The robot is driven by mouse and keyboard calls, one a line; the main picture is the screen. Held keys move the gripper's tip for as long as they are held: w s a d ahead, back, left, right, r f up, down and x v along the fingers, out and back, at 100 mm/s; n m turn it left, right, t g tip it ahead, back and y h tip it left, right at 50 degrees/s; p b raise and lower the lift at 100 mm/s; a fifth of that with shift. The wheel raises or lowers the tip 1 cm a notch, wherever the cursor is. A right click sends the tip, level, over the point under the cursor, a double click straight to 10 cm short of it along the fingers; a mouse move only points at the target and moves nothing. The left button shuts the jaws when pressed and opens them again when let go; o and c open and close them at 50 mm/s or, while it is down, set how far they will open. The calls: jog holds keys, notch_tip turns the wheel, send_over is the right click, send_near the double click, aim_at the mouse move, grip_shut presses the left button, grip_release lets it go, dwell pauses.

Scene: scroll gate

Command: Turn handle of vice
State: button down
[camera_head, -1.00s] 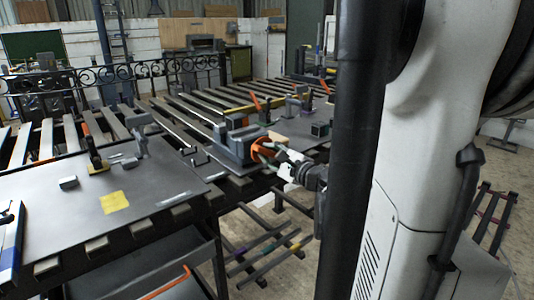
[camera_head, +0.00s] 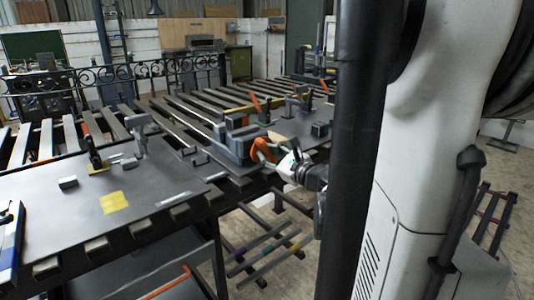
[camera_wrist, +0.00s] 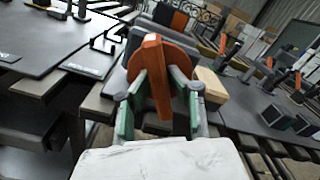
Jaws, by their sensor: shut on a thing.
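The grey vice (camera_head: 236,142) sits at the edge of the slatted table in the head view. Its orange handle (camera_head: 261,150) faces my arm; in the wrist view the handle (camera_wrist: 153,78) stands nearly upright, slightly tilted, in the middle. My gripper (camera_wrist: 155,100) has one finger on each side of the handle, and its fingers are shut on it. In the head view my gripper (camera_head: 272,153) reaches the vice from the right.
A dark metal plate (camera_head: 75,200) with a yellow patch and clamps lies at the left. A wooden block (camera_wrist: 211,84) sits right of the handle in the wrist view. Slatted beams (camera_head: 180,110) extend behind. Open floor with metal bars lies below the table's front edge.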

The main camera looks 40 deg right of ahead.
jog(key=c, duration=1.7)
grip_release()
jog(key=s, duration=1.2)
jog(key=shift+a, duration=0.4)
